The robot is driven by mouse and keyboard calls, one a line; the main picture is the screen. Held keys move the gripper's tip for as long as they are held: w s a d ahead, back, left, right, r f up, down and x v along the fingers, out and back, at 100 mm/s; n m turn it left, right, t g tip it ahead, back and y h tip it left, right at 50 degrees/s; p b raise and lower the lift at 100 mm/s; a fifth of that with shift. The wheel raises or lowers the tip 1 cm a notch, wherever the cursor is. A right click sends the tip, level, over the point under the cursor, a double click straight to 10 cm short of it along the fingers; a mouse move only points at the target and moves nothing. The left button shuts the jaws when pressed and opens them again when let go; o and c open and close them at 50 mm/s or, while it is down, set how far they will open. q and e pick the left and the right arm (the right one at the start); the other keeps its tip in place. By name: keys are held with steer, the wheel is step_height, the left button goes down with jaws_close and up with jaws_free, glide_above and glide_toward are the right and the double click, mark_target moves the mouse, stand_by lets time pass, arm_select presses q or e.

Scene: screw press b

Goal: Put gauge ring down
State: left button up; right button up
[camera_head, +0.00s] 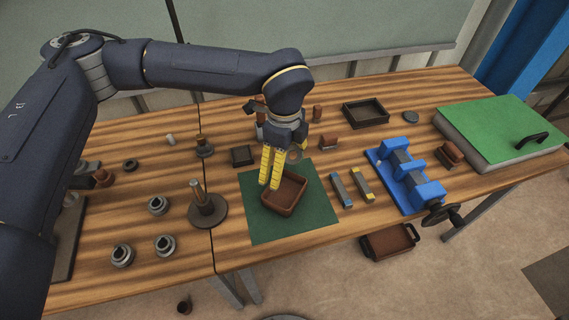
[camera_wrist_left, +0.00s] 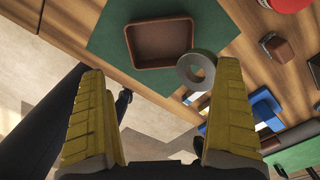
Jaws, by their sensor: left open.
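The gauge ring (camera_wrist_left: 196,70), a grey ring with a round hole, shows in the left wrist view beside the brown tray (camera_wrist_left: 160,66) and close to the tip of one finger. In the head view the ring (camera_head: 295,157) shows partly behind my gripper, near the back of the green mat (camera_head: 262,222). My left gripper (camera_head: 270,186), with yellow fingers, points down over the mat at the tray (camera_head: 301,192). It is open, with nothing between its fingers (camera_wrist_left: 163,80). Whether the ring touches the finger or the mat is unclear. My right gripper is not in view.
A round base with a post (camera_head: 207,211) stands left of the mat. Blue and yellow-ended blocks (camera_head: 341,190) and a blue vise (camera_head: 405,180) are on the right. Several grey collars (camera_head: 165,245) lie at front left. The mat's front part is free.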

arm_select(q)
step_height(320, 180, up, 11)
stand_by(0.5)
steer(key=shift+c, duration=0.2)
steer(key=shift+f, duration=0.1)
jaws_close()
stand_by(0.5)
